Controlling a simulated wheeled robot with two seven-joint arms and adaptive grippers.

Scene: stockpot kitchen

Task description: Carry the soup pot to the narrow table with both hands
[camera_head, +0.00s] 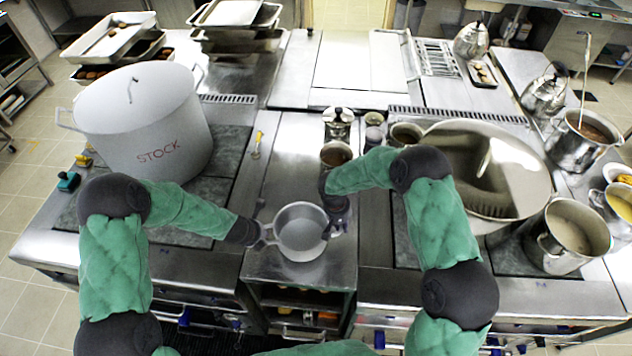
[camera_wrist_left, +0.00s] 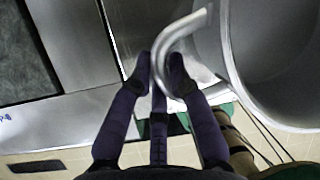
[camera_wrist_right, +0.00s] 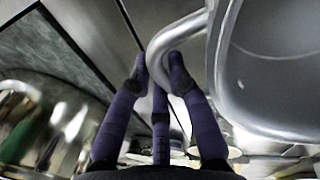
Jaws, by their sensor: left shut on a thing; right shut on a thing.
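The soup pot (camera_head: 301,228), grey and open-topped, is upright over the steel counter section (camera_head: 285,270) between the two stoves. I cannot tell whether its base touches the counter. My left gripper (camera_head: 265,236) is shut on the pot's left handle; the curved handle (camera_wrist_left: 183,32) passes between its fingers in the left wrist view. My right gripper (camera_head: 331,225) is shut on the opposite handle, and this handle (camera_wrist_right: 172,38) shows between its fingers in the right wrist view. The pot's inside looks empty. I cannot make out which surface is the narrow table.
A large STOCK pot (camera_head: 145,125) stands on the left stove. A wide shiny pot (camera_head: 515,165) and a smaller pot (camera_head: 568,235) stand on the right stove. Small containers (camera_head: 336,155) stand just behind the soup pot. Trays (camera_head: 115,38) are stacked at the back left.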

